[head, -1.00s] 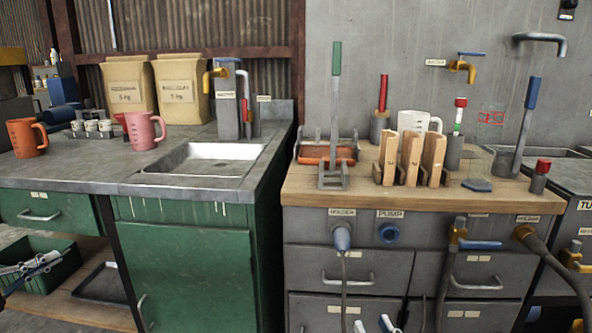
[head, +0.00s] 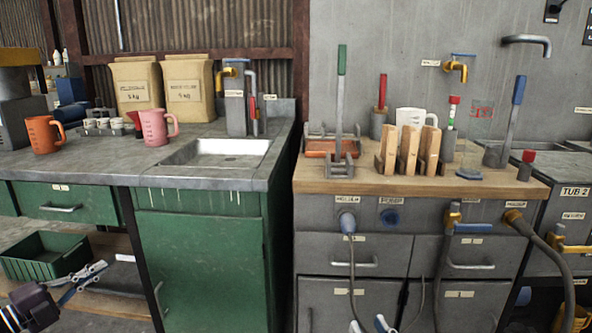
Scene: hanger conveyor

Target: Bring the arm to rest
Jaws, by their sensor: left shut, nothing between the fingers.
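My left gripper (head: 86,277) is low at the left, in front of the green base cabinet and beside the green crate. It is shut with nothing in it and touches nothing that I can see. My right gripper (head: 370,325) shows only in part at the bottom edge, in front of the grey drawers. The rest of it is cut off, so I cannot tell whether it is open or shut.
A green crate (head: 30,262) stands on the low shelf at left. Above are the grey counter with an orange jug (head: 42,135), a pink jug (head: 154,128) and a sink (head: 215,157), and the wooden bench top (head: 370,180) with levers and wooden blocks. A hose (head: 556,262) hangs at right.

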